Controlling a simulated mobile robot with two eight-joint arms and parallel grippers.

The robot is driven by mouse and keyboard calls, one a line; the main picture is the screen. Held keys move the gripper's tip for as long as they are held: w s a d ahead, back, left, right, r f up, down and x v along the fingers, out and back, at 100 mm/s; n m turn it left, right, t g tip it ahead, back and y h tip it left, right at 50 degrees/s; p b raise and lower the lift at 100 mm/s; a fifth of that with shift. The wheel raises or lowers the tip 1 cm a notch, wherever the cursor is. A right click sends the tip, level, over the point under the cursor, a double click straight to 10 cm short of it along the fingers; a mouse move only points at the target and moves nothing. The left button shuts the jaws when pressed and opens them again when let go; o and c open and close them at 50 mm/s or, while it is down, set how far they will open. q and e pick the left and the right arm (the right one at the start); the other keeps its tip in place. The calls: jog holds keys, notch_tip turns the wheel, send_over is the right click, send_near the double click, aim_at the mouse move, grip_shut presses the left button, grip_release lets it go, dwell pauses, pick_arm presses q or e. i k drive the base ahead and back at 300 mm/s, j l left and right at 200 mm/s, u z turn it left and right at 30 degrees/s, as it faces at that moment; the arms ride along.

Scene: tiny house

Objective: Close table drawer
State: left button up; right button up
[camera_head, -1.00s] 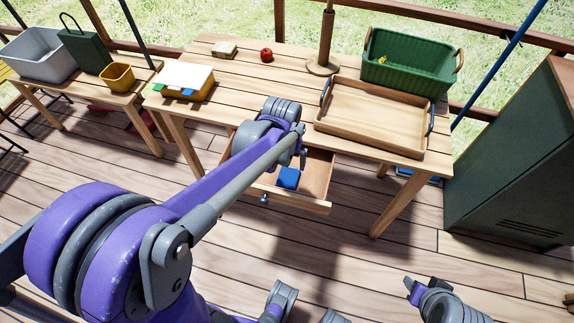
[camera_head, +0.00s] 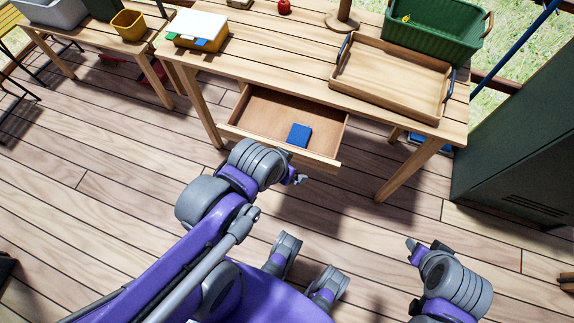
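The wooden table (camera_head: 290,72) has its drawer (camera_head: 262,115) pulled open toward me. A blue block (camera_head: 299,135) lies inside the drawer, toward its right front. The drawer's front panel (camera_head: 318,160) is partly covered by my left wrist, and its knob is hidden. My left gripper (camera_head: 297,180) is just in front of the drawer front in the picture, with nothing visible in it. I cannot tell whether it touches the panel or how its fingers stand. My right gripper (camera_head: 414,247) is low at the right, away from the table, and its finger gap is unclear.
A wooden tray (camera_head: 388,112), a green basket (camera_head: 437,50), a red apple (camera_head: 284,6) and a yellow box with a white top (camera_head: 197,30) stand on the table. A dark green cabinet (camera_head: 520,150) is at the right. The floor before the table is open.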

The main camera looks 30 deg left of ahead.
aim_at(267, 116)
jog(key=j+u, duration=0.2)
jog(key=u, duration=1.25)
jog(key=j, duration=0.45)
jog(key=i+j, duration=0.1)
jog(key=j, duration=0.4)
jog(key=u, duration=0.05)
